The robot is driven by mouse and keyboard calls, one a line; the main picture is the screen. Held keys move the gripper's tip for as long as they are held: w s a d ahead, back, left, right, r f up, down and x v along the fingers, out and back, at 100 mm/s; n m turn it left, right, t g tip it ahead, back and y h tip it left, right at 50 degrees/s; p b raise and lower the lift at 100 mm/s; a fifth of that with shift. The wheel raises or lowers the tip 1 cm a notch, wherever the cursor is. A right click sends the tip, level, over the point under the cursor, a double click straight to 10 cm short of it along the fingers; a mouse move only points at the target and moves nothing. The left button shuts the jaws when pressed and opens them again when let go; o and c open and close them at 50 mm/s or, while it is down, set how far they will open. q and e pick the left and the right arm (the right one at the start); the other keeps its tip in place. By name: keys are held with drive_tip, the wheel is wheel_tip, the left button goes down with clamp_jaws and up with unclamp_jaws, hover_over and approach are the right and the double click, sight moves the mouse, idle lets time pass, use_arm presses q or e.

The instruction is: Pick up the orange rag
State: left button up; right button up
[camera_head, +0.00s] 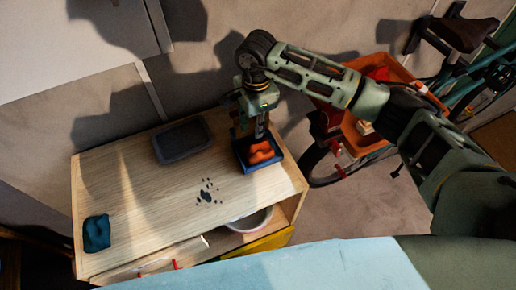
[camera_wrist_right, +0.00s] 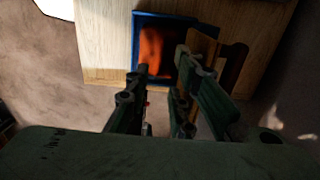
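The orange rag (camera_head: 260,152) lies crumpled in a small blue tray (camera_head: 264,167) at the right end of the wooden cabinet top. The rag (camera_wrist_right: 152,50) and the blue tray (camera_wrist_right: 134,34) also show in the right wrist view. My right gripper (camera_head: 261,132) is over the tray, at the rag's far edge in the head view. In the right wrist view its two fingers (camera_wrist_right: 162,75) stand apart with a gap between them, the rag beyond their tips. I cannot tell whether they touch it. My left gripper is not in view.
The wooden cabinet top (camera_head: 150,210) also bears a dark tray (camera_head: 183,140), a teal cloth (camera_head: 96,233) and a patch of dark bits (camera_head: 207,191). A white bowl (camera_head: 250,221) sits on the shelf below. A bicycle with an orange crate (camera_head: 407,77) stands at right.

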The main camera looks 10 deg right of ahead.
sight(256, 144)
wheel_tip(256, 144, down, 2)
drive_tip(key=shift+s+d+f+p, duration=0.1)
drive_tip(key=shift+f+p, duration=0.1)
drive_tip(key=shift+p, duration=0.35)
drive_tip(key=shift+f+p, duration=0.3)
drive_tip(key=shift+f, duration=0.05)
wheel_tip(256, 144, down, 4)
drive_tip(key=shift+r+p, duration=0.2)
drive_tip(key=shift+p, duration=0.7)
drive_tip(key=shift+f, duration=0.5)
clamp_jaws()
